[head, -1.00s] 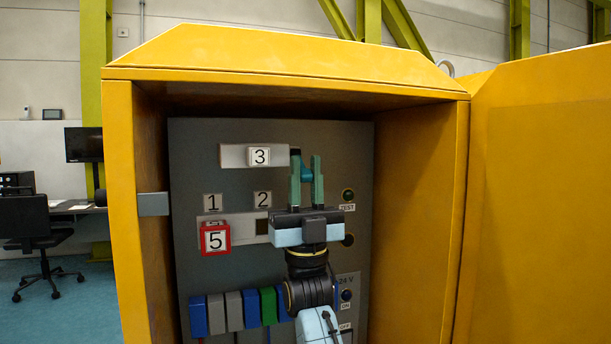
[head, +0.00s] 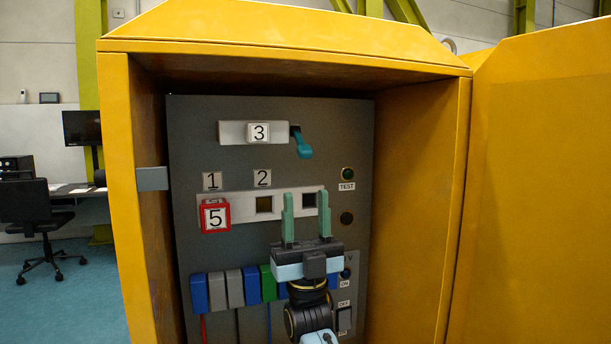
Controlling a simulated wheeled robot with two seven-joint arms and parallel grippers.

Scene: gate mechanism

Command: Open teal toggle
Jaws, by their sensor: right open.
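The teal toggle (head: 301,143) sits at the right end of the light plate (head: 232,132) marked 3, high on the grey panel. Its handle hangs downward and tilts slightly right. My right gripper (head: 307,217) is open and empty, fingers pointing up, below the toggle and apart from it. Its fingers stand in front of the lower light plate, around the right dark square opening. My left gripper is not in view.
The yellow cabinet walls (head: 415,200) and its open door (head: 540,190) flank the panel. Several coloured blocks (head: 233,289) line the bottom. TEST (head: 347,174) and ON/OFF controls (head: 345,318) are on the right.

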